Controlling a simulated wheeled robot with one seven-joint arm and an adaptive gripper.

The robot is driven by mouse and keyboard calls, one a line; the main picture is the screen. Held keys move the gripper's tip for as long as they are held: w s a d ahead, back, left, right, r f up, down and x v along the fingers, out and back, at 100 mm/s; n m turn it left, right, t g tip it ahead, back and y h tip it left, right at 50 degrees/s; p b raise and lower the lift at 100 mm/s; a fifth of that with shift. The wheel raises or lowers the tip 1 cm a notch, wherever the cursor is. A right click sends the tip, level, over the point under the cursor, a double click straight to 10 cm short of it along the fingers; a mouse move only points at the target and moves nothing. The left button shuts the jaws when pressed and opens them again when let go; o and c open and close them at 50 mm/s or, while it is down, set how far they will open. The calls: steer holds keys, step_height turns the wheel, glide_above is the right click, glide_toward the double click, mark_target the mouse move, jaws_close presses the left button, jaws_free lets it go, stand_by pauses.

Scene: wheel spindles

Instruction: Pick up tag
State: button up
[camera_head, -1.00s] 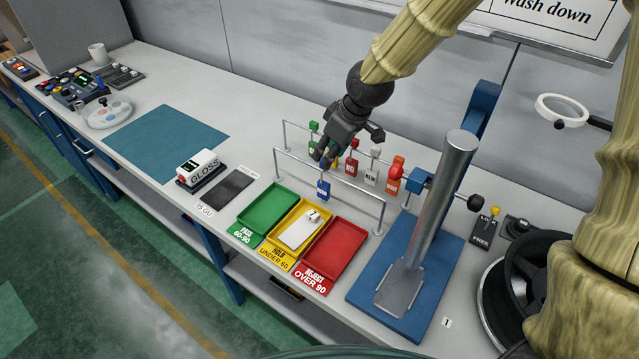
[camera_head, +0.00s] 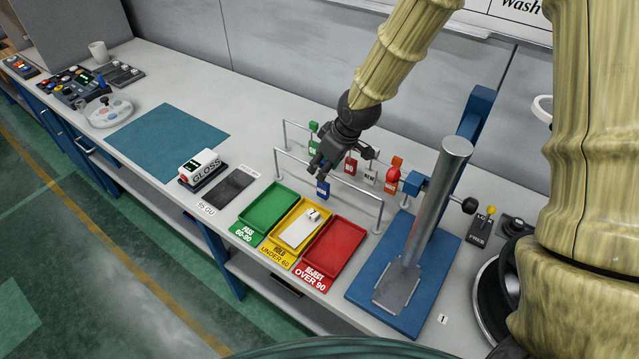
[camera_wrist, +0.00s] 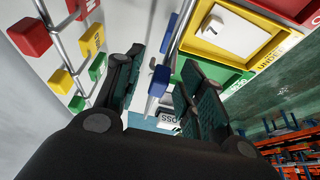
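A small blue tag (camera_head: 323,189) hangs on the front metal rail (camera_head: 352,187), behind the coloured trays. My gripper (camera_head: 318,168) is just above the blue tag, pointing down. In the wrist view my gripper (camera_wrist: 160,80) has its two fingers apart, with the blue tag (camera_wrist: 159,78) showing in the gap between them. I cannot tell whether either finger touches it.
Green (camera_head: 247,218), yellow (camera_head: 271,243) and red (camera_head: 314,267) trays stand in front of the rails; a white piece (camera_head: 300,232) lies in the yellow one. A blue-based stand with a metal column (camera_head: 430,210) is to the right. A gloss meter (camera_head: 201,170) sits left.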

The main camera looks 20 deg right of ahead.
steer(key=c, duration=0.7)
